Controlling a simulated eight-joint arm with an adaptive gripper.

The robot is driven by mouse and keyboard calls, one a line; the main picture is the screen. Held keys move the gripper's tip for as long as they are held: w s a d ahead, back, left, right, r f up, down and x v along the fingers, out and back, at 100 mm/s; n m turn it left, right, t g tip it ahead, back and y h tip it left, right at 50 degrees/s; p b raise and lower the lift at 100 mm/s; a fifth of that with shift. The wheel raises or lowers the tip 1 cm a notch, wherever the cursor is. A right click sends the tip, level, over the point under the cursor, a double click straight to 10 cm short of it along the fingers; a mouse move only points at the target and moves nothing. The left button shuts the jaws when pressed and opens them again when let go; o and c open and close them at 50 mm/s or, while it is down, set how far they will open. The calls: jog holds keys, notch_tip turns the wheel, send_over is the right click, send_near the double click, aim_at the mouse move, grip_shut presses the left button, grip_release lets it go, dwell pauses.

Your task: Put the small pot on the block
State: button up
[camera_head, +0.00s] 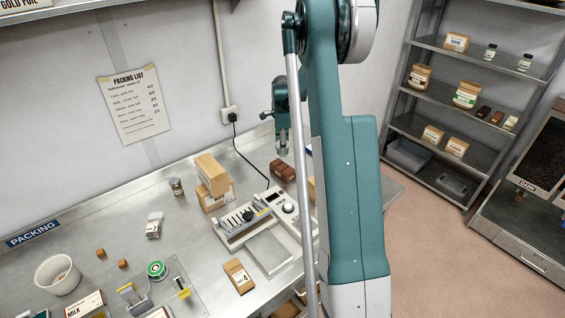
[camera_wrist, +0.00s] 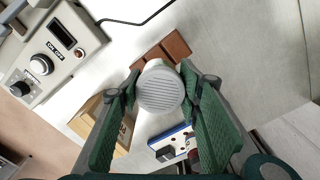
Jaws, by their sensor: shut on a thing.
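The small pot (camera_wrist: 160,92), with a round, ribbed whitish top, sits between the two green fingers of my gripper (camera_wrist: 158,86) in the wrist view. The fingers are shut on its sides. In the head view my gripper (camera_head: 283,148) hangs above the back of the steel bench; I cannot make out the pot there. A reddish-brown block (camera_wrist: 176,47), with another beside it, lies on the bench past the pot in the wrist view. The brown blocks (camera_head: 283,171) also show below my gripper in the head view. The pot partly covers them, and its height above the bench is unclear.
A sealing machine with knobs (camera_head: 270,222) stands in front of the blocks, its black cable behind. Cardboard boxes (camera_head: 214,183) are left of it. In the wrist view, a tan box (camera_wrist: 90,112) and a blue-and-white item (camera_wrist: 170,140) lie near my fingers.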

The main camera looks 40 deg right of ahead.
send_over(282, 166)
jog(key=shift+d+f, duration=0.1)
jog(key=shift+f, duration=1.95)
jog(key=shift+f, duration=0.1)
jog(key=shift+f+p, duration=0.4)
jog(key=shift+f, duration=1.35)
jog(key=shift+f, duration=0.2)
jog(key=o, duration=0.9)
jog(key=shift+r, duration=0.25)
jog(key=shift+r+b, duration=0.55)
jog(key=shift+r, duration=5.4)
